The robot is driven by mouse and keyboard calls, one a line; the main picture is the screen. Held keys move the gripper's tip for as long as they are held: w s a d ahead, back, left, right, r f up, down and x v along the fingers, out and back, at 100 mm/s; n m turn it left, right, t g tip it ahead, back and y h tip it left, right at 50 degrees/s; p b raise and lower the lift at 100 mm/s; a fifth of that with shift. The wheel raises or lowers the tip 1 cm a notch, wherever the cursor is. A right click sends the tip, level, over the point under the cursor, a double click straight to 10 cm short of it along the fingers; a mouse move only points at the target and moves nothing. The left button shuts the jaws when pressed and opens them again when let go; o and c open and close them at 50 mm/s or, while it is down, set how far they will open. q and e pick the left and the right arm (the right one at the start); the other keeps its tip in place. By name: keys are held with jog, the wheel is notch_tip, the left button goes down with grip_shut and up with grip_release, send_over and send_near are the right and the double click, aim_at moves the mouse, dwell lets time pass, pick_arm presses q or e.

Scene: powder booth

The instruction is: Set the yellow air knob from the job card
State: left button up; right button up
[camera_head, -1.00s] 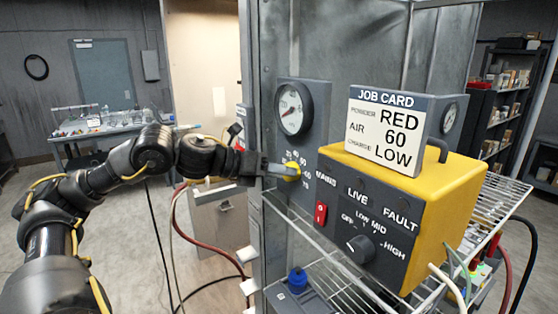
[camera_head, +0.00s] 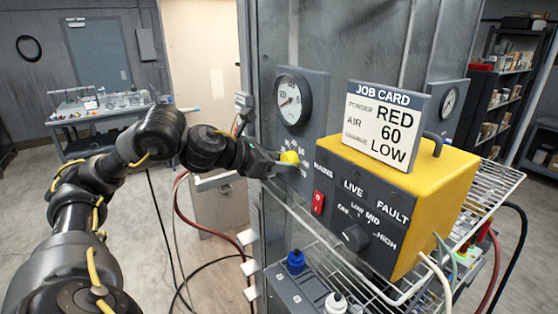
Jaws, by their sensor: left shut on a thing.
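The yellow air knob (camera_head: 289,157) sits on a grey panel below a round pressure gauge (camera_head: 291,97). A number scale surrounds the knob, partly hidden by my gripper and too small to read fully. My left gripper (camera_head: 284,162) reaches in from the left and is shut on the yellow knob. The gauge needle is too small to read exactly. The job card (camera_head: 387,124) stands on the yellow control box and reads powder RED, air 60, charge LOW. My right gripper is not in view.
The yellow control box (camera_head: 440,185) with a grey front has a red switch (camera_head: 318,203) and a black rotary knob (camera_head: 355,237). It stands on a wire shelf. Blue (camera_head: 296,262) and white (camera_head: 336,303) caps show below. Hoses hang at both sides.

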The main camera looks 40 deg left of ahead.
pick_arm(q)
jog(key=shift+f, duration=0.15)
jog(key=o, duration=1)
jog(key=b+v, duration=0.6)
jog(key=v, duration=0.4)
jog(key=shift+s+r, duration=0.25)
jog(key=shift+s, duration=0.05)
